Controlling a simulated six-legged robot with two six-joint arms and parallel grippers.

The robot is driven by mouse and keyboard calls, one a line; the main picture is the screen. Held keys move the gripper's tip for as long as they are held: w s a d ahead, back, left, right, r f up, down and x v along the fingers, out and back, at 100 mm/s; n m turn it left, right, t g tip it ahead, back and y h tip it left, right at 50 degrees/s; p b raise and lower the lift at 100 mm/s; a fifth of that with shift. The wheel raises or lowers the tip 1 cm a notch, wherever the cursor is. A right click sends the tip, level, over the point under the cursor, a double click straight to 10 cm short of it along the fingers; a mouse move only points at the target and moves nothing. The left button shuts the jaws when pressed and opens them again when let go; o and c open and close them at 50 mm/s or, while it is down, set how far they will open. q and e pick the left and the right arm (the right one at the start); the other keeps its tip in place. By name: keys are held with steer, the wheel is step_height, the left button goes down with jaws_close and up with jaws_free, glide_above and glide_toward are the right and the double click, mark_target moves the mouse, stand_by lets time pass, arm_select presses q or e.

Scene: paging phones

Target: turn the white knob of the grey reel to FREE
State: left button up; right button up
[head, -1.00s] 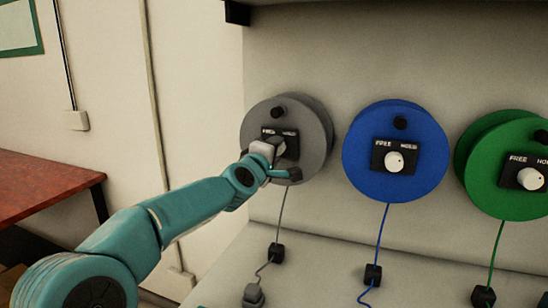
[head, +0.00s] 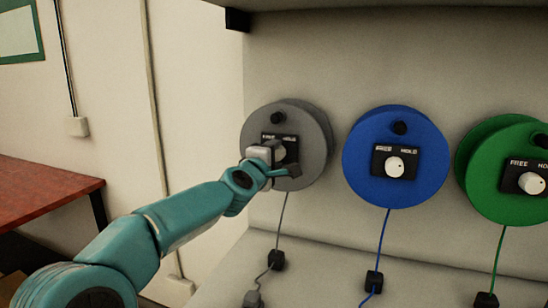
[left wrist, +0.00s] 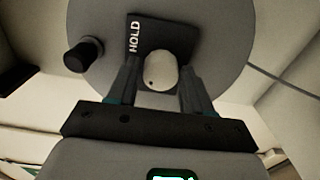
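The grey reel (head: 312,125) hangs on the panel, leftmost of the reels. Its black plate carries FREE and HOLD labels. In the left wrist view its white knob (left wrist: 161,71) shows between my fingers, with a small dark dot near its lower left edge. HOLD reads beside it on the plate (left wrist: 135,33); FREE is hidden there. My left gripper (head: 277,160) is at this knob and mostly covers it in the head view. In the left wrist view the gripper (left wrist: 160,84) is open, one finger on each side of the knob; contact is unclear. My right gripper is not in view.
A blue reel (head: 365,185) and a green reel (head: 495,190) hang to the right with similar knobs. A black crank handle (left wrist: 84,54) sticks out from the grey reel near my fingers. Cords hang to the shelf below. A red table (head: 45,195) stands at left.

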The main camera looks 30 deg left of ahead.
arm_select(q)
steer(key=shift+o, duration=0.9)
steer(key=v, duration=1.6)
steer(key=shift+s+b, duration=0.2)
steer(key=shift+b, duration=0.25)
